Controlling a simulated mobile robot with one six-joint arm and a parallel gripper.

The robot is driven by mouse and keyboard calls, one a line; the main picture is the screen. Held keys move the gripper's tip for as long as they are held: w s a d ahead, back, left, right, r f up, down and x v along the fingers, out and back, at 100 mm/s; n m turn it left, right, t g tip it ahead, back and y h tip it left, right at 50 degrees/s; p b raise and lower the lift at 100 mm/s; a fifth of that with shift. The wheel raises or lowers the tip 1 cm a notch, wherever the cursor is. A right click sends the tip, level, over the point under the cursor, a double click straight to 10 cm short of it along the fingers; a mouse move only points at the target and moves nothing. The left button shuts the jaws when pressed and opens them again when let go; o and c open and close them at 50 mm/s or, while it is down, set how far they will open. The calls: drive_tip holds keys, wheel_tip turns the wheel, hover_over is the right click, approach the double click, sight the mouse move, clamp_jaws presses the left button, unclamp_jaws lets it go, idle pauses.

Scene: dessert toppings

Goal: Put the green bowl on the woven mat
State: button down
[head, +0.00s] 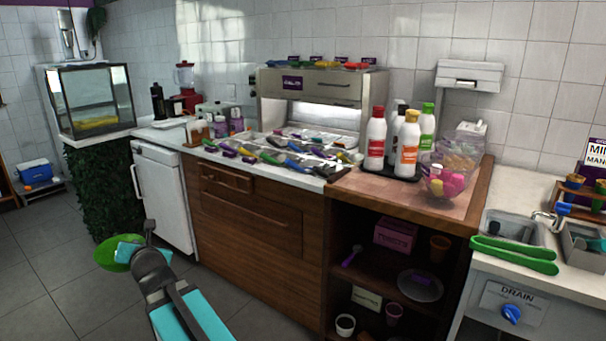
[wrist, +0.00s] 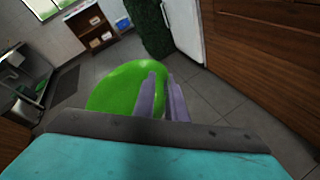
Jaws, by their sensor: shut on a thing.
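The green bowl (head: 112,252) is at the lower left in the head view, held above the tiled floor at the end of my arm. My gripper (head: 130,252) is shut on the bowl at its right side. In the wrist view the green bowl (wrist: 122,88) lies just beyond and left of the two grey fingers of my gripper (wrist: 162,92), which partly cover its right edge. The bowl looks empty, though its inside is hard to make out. I cannot pick out a woven mat in either view.
A wooden counter (head: 245,215) with a white top holds rows of topping scoops. Sauce bottles (head: 408,143) stand on a dark tray at the right, beside a clear bowl of pink items (head: 446,180). A white fridge (head: 163,195) stands behind the bowl. The grey floor (head: 50,265) is open.

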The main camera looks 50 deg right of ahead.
drive_tip(key=s+d+r+m+g+h+p, duration=0.25)
drive_tip(key=s+d+p, duration=0.35)
drive_tip(key=d, duration=0.5)
drive_tip(key=s+d+r+m+g+h+p, duration=0.25)
drive_tip(key=s+d+p, duration=0.4)
drive_tip(key=d, duration=0.55)
drive_tip(key=s+d+r+m+g+h+p, duration=0.15)
drive_tip(key=s+d+m+h+p, duration=0.3)
drive_tip(key=d, duration=0.65)
drive_tip(key=s+d+r+m+g+p, duration=0.2)
drive_tip(key=s+d+p, duration=0.4)
drive_tip(key=s, duration=0.6)
drive_tip(key=s+d+r+m+g+p, duration=0.2)
drive_tip(key=s+d+p, duration=0.4)
drive_tip(key=s, duration=0.6)
drive_tip(key=s+d+r+m+g+p, duration=0.3)
drive_tip(key=s+d+r+p, duration=0.3)
drive_tip(key=s, duration=0.6)
drive_tip(key=shift+d+g+p, duration=0.55)
drive_tip(key=shift+g+p, duration=0.3)
drive_tip(key=shift+p, duration=0.1)
drive_tip(key=shift+w+f+h, duration=0.1)
drive_tip(key=shift+w+h, duration=0.1)
drive_tip(key=shift+h, duration=0.05)
